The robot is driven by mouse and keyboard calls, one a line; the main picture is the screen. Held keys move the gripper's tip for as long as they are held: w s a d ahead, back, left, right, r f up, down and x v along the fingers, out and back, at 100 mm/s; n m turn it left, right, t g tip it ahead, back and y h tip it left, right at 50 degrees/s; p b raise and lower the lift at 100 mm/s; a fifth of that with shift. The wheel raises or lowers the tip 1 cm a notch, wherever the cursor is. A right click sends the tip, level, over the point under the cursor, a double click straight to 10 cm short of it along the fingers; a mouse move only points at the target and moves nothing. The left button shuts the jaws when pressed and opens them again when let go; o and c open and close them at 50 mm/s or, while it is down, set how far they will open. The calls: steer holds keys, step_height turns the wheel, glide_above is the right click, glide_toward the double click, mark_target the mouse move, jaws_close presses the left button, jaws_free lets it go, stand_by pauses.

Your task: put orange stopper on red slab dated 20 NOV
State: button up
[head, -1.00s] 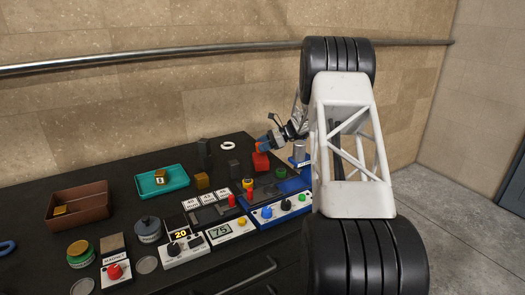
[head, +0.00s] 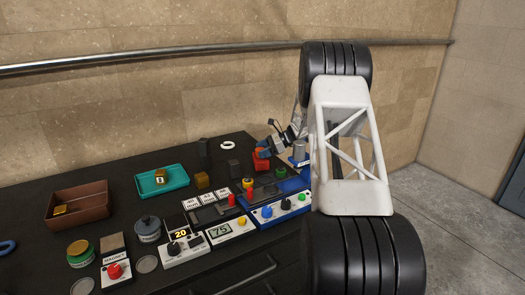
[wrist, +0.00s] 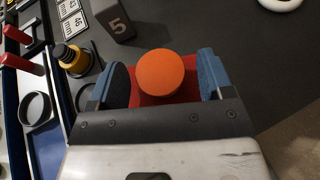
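The orange stopper (wrist: 160,74) shows as a round disc between my fingers in the wrist view. The red slab (wrist: 190,90) is directly behind and below it, and a red block shows beside my gripper in the head view (head: 261,166). No date is readable on the slab. My gripper (wrist: 162,80) has a blue fingertip on each side of the stopper, with a gap showing on both sides, so it looks open. In the head view my gripper (head: 265,152) is low at the red block. The stopper cannot be made out there.
A dark block marked 5 (wrist: 115,20) stands just beyond my left finger. A yellow-and-black knob (wrist: 72,58) and a blue-edged panel (wrist: 45,140) lie to the left. A teal tray (head: 180,188) and brown tray (head: 95,208) are farther left. A white ring (head: 228,145) lies behind.

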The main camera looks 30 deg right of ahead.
steer(key=shift+r, duration=0.1)
steer(key=shift+r, duration=0.1)
steer(key=v, duration=1.2)
stand_by(0.8)
